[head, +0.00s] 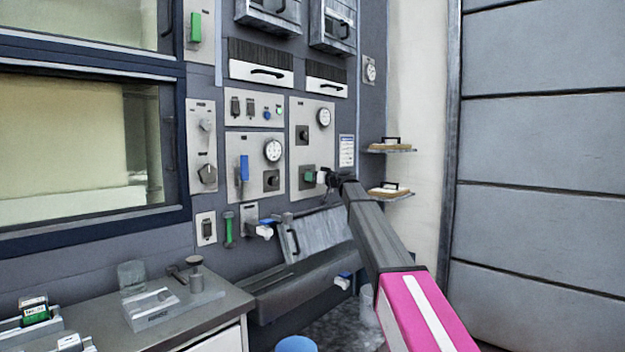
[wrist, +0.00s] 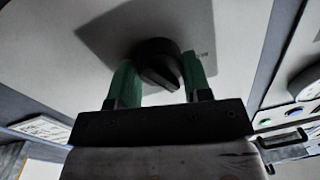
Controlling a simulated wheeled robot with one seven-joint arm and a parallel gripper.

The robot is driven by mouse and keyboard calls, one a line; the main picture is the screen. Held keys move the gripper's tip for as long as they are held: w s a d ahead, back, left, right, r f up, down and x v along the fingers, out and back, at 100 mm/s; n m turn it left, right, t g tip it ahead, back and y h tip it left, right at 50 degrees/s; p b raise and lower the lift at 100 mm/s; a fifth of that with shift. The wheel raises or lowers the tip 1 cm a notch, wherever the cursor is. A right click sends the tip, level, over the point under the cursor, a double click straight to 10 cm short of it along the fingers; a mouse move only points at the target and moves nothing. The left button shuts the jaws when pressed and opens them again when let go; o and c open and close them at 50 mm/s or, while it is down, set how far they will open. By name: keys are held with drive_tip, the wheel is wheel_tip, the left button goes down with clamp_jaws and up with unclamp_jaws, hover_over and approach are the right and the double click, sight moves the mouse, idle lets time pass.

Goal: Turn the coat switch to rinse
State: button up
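A black rotary knob (wrist: 158,62) on a light grey panel (wrist: 95,25) sits between the two green fingers of my gripper (wrist: 160,80) in the wrist view. The fingers stand apart, one on each side of the knob; I cannot tell whether they touch it. In the head view my gripper (head: 311,175) is at the lower part of the right-hand panel (head: 326,142). Its green finger covers most of the knob there. The knob's labels are hidden or too small to read, so its setting is unclear.
A neighbouring panel has a blue handle (head: 244,168), a dial (head: 272,150) and another black knob (head: 271,180). Small shelves (head: 392,149) hang to the right. A slanted metal hatch (head: 318,232) lies below. A counter (head: 185,315) stands at lower left.

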drive_tip(key=shift+m, duration=0.3)
drive_tip(key=m, duration=0.4)
drive_tip(key=shift+f, duration=0.1)
drive_tip(key=m, duration=0.5)
drive_tip(key=shift+t, duration=0.3)
drive_tip(key=m, duration=0.4)
drive_tip(key=shift+f+m+t, duration=0.15)
drive_tip(key=shift+m+t, duration=0.25)
drive_tip(key=shift+m, duration=2.1)
drive_tip(key=o, duration=0.9)
